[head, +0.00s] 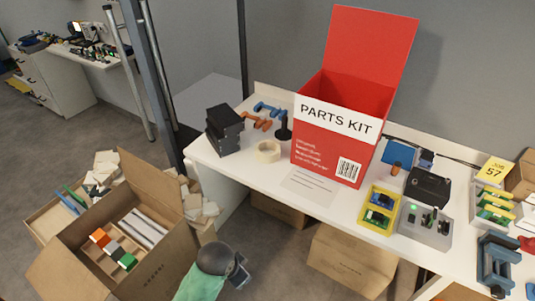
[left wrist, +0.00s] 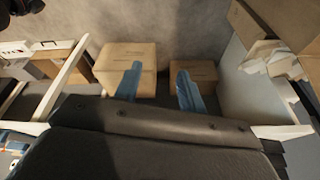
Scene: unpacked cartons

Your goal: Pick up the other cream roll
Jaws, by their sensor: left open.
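One cream roll (head: 268,151) lies flat on the white table, between the stacked black boxes and the red PARTS KIT box (head: 335,122). I see no second cream roll. My left gripper (head: 240,276) is low in front of the table, below and well short of the roll, touching nothing. In the left wrist view its two blue fingers (left wrist: 160,85) are apart with nothing between them; they point toward cartons on the floor. The roll does not show in that view. My right gripper is in neither view.
Black boxes (head: 224,130) stand left of the roll, with a black stand (head: 284,128) and orange and blue tools behind it. A paper sheet (head: 311,185) lies in front of the red box. An open carton (head: 118,245) stands on the floor at left; closed cartons (head: 352,262) sit below the table.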

